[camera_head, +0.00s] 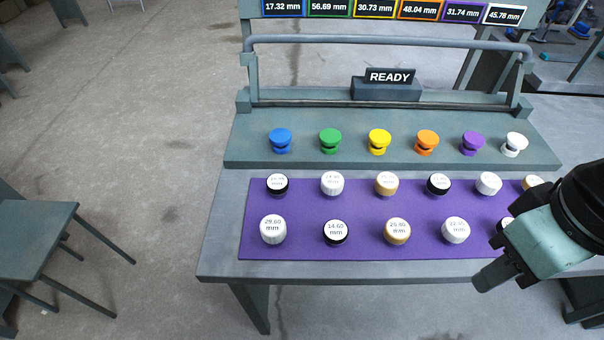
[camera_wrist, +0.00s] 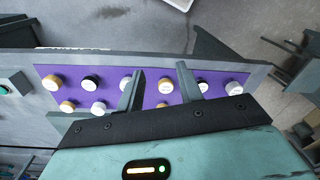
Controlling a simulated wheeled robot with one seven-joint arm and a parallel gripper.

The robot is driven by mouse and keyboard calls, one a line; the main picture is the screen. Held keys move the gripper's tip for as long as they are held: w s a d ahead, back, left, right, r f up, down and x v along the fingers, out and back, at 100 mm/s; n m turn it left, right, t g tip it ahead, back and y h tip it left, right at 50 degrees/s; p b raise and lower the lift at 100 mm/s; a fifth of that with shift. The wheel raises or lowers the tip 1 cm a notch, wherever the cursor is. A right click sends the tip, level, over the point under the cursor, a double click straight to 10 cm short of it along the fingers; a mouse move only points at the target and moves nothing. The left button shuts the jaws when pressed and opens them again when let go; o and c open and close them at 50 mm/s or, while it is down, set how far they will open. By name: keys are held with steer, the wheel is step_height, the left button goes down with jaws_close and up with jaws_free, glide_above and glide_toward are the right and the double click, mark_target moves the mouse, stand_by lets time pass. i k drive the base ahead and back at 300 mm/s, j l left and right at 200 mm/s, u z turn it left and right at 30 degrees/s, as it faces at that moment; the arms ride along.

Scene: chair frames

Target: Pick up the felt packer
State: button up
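Short round packers with white labelled tops stand in two rows on a purple mat (camera_head: 300,215). Front row: a white one marked 29.60 mm (camera_head: 273,229), a black one marked 14.60 mm (camera_head: 336,233), a tan one (camera_head: 397,232) and another white one (camera_head: 455,230). Which one is felt I cannot tell. My gripper (camera_head: 492,276) is at the mat's right front, hiding part of the front row. In the wrist view my gripper (camera_wrist: 160,70) has its fingers apart, with a white packer (camera_wrist: 165,85) seen between them; nothing is held.
Coloured knobs, such as a blue one (camera_head: 280,141) and a white one (camera_head: 514,145), line a raised ledge behind the mat. A READY sign (camera_head: 389,77) and a rail (camera_head: 390,41) stand further back. A stool (camera_head: 35,235) is at left; floor between is clear.

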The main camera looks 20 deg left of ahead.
mark_target(273, 228)
steer(key=k+j+u, duration=0.15)
steer(key=j, duration=0.3)
steer(key=k+j+u, duration=0.15)
steer(key=j, duration=0.3)
steer(key=k+j+u, duration=0.15)
steer(key=j, duration=0.35)
steer(key=j+u, duration=0.2)
steer(key=j, duration=0.3)
steer(key=k, duration=0.05)
